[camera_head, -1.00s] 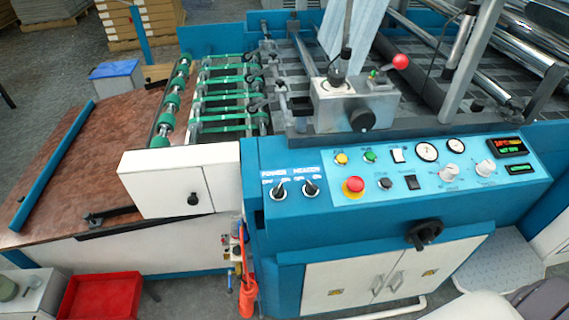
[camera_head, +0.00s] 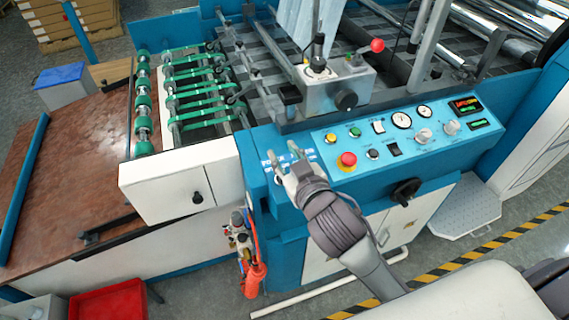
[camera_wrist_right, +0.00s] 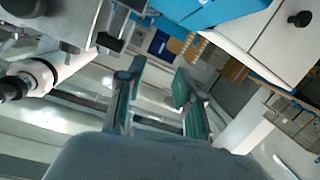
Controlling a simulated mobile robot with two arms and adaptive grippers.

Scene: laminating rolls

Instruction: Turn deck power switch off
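The blue control panel (camera_head: 430,148) of the laminating machine fills the middle of the head view. The white-lettered strip at its left end (camera_head: 310,153) is where the power and heater toggle switches sit; my right gripper now covers most of it, so I cannot make out the toggles or their positions. My right gripper (camera_head: 284,155) reaches in from below over this strip, its two fingers apart with nothing seen between them. In the right wrist view the gripper (camera_wrist_right: 155,82) also shows its fingers spread. I cannot tell whether it touches a switch. My left gripper is not in view.
A black rotary handle (camera_head: 405,191) projects from the front. A white box with a black knob (camera_head: 197,197) stands left. A red tray (camera_head: 108,300) is on the floor.

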